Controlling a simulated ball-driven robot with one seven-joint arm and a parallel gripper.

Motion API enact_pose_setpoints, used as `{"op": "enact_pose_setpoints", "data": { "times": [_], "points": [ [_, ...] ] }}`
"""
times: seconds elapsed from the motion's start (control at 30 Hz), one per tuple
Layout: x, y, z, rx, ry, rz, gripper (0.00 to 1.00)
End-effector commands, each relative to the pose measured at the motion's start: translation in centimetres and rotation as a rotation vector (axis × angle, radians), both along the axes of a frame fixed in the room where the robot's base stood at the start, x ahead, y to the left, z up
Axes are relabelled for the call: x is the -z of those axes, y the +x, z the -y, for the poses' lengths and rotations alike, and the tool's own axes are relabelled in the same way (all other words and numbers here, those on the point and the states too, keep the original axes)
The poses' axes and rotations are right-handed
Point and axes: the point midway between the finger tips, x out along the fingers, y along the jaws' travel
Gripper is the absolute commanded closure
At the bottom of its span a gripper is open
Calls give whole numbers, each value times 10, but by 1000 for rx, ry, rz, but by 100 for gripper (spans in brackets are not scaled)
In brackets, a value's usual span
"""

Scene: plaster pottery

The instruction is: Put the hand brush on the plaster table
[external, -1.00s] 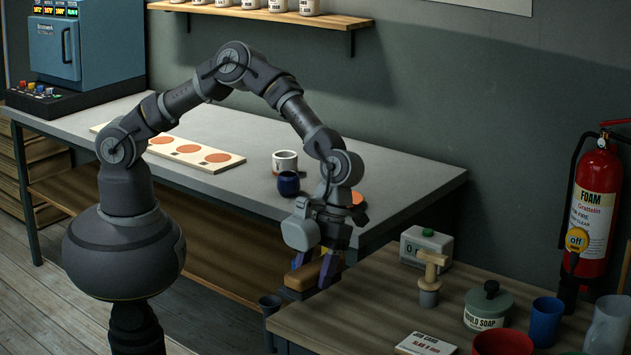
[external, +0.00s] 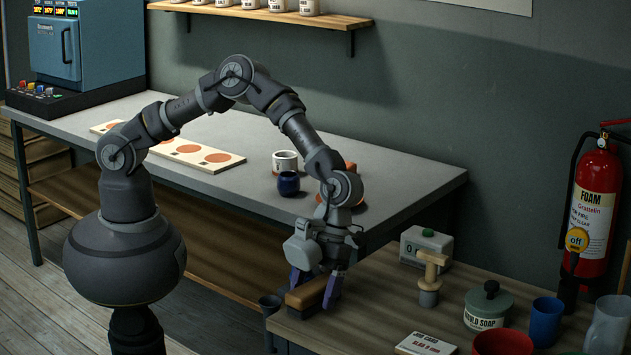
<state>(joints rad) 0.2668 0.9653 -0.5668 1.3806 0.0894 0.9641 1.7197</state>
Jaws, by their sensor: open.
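The hand brush (external: 304,296), with a tan wooden back and darker underside, is at the left end of the wooden-topped table (external: 385,308) at the front right. It appears to rest on the top. My gripper (external: 312,292) points down over the brush, with one purple finger on each side of it. The fingers are open. Any small gap between fingers and brush is too small to tell. The frames do not show which table is the plaster table.
The grey bench (external: 400,180) lies behind.

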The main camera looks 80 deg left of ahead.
Motion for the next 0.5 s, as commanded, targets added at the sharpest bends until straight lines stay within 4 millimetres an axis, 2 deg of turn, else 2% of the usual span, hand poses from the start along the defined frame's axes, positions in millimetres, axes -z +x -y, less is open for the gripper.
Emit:
{"op": "enact_pose_setpoints", "data": {
  "times": [0.17, 0.5],
  "points": [
    [-20, 5, -4, 0, 0, 1, 19],
    [-92, 27, -24, -1, -1, 3, 19]
  ]
}}
